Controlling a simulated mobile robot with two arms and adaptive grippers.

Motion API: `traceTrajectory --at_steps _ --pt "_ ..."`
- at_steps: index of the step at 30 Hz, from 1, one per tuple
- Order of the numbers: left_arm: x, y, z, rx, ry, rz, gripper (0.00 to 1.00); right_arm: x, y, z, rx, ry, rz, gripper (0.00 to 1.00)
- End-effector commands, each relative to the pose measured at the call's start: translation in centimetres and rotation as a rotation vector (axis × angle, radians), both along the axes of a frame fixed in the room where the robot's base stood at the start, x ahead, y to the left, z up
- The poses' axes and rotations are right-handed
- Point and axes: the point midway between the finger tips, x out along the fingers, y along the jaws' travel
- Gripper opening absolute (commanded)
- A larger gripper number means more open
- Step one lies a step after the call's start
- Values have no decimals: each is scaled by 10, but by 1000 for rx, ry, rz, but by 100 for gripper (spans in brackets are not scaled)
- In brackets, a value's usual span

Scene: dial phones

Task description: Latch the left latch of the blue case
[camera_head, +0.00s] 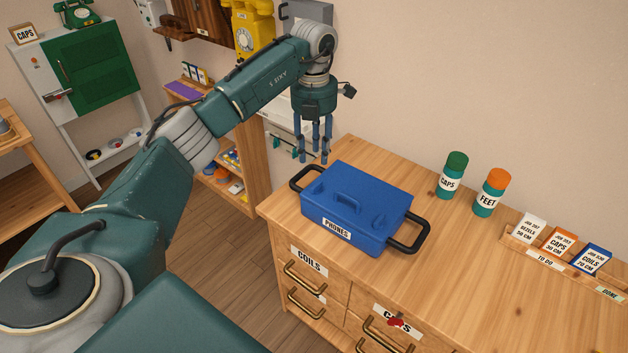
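The blue case (355,190) marked PHONES sits closed on the wooden cabinet top. It has a raised blue grip on its lid and a black handle at each end. I cannot make out the left latch or its position at this size. My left gripper (313,157) hangs fingers down above and behind the case's left end, near the back left corner of the cabinet. Its blue fingers are apart, with nothing seen between them. It does not appear to touch the case. My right gripper is not in view.
A green-capped CAPS jar (453,175) and an orange-capped FEET jar (491,193) stand right of the case. A card rack (545,261) lies farther right. The cabinet top (450,270) is clear in front of the jars. A shelf unit (252,165) stands behind my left arm.

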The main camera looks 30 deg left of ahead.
Motion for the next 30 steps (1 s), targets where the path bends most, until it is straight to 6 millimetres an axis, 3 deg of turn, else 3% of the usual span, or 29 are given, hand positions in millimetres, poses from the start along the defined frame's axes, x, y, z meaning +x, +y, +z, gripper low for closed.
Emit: traceTrajectory --at_steps 5,18,30 --pt "-2 1 -19 6 11 2 35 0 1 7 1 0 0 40" --pt "-1 0 -94 1 5 1 35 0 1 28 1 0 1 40" --pt "-1 0 -107 2 3 -1 35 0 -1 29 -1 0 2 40"
